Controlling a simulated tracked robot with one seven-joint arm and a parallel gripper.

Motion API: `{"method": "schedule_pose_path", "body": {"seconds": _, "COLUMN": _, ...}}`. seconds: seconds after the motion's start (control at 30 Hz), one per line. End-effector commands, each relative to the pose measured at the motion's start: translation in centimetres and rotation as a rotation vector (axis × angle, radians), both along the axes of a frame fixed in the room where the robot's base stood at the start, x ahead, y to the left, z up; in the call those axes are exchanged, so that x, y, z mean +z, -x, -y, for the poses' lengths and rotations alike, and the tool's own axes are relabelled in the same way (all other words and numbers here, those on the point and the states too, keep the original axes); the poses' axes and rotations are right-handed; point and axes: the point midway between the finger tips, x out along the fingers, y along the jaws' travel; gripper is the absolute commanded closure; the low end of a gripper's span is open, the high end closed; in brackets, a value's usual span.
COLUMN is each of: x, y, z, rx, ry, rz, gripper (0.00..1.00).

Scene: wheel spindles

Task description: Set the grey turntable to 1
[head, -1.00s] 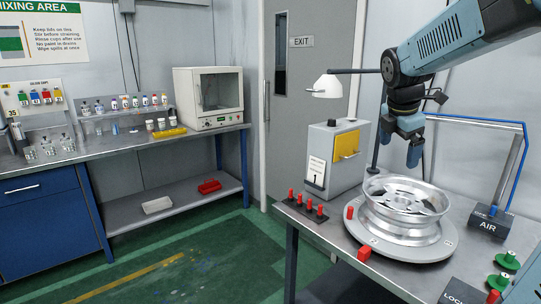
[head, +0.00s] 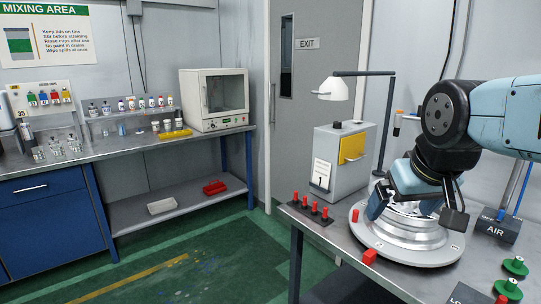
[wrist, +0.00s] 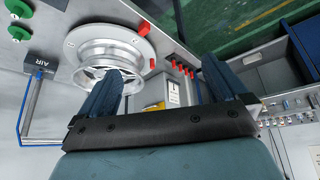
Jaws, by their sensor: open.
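The grey turntable (head: 415,259) is a round disc on the bench at right, with a silver wheel (head: 408,236) standing on it. A red peg (head: 355,215) is at the disc's left edge and a red block (head: 369,257) is at its front left edge. Small marks on the rim are too small to read. My gripper (head: 402,205) is open and low over the wheel's top, hiding part of it. In the wrist view the open fingers (wrist: 162,68) show beside the wheel (wrist: 108,60) and the turntable (wrist: 73,46); I cannot tell whether they touch.
A grey box (head: 340,150) with a card reading 1 (head: 320,176) stands behind the turntable. A strip of red pegs (head: 311,208) lies left of it. Green knobs (head: 515,265) and an AIR block (head: 495,228) are at right. A lamp (head: 334,88) rises behind.

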Motion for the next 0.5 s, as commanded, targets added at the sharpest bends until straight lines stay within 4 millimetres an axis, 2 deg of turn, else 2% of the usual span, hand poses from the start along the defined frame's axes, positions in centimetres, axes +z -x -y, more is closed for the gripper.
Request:
{"method": "schedule_pose_path", "body": {"seconds": 0.03, "x": -0.1, "y": 0.3, "z": 0.2, "rx": -0.022, "ry": -0.014, "rz": 0.004, "gripper": 0.02}}
{"method": "schedule_pose_path", "body": {"seconds": 0.27, "x": -0.2, "y": 0.3, "z": 0.2, "rx": -0.044, "ry": -0.024, "rz": 0.0, "gripper": 0.24}}
{"method": "schedule_pose_path", "body": {"seconds": 0.37, "x": 0.1, "y": -0.8, "z": 0.2, "rx": -0.011, "ry": 0.009, "rz": -0.017, "gripper": 0.33}}
{"method": "schedule_pose_path", "body": {"seconds": 0.5, "x": 0.6, "y": -3.5, "z": -0.2, "rx": 0.081, "ry": 0.092, "rz": -0.066, "gripper": 0.47}}
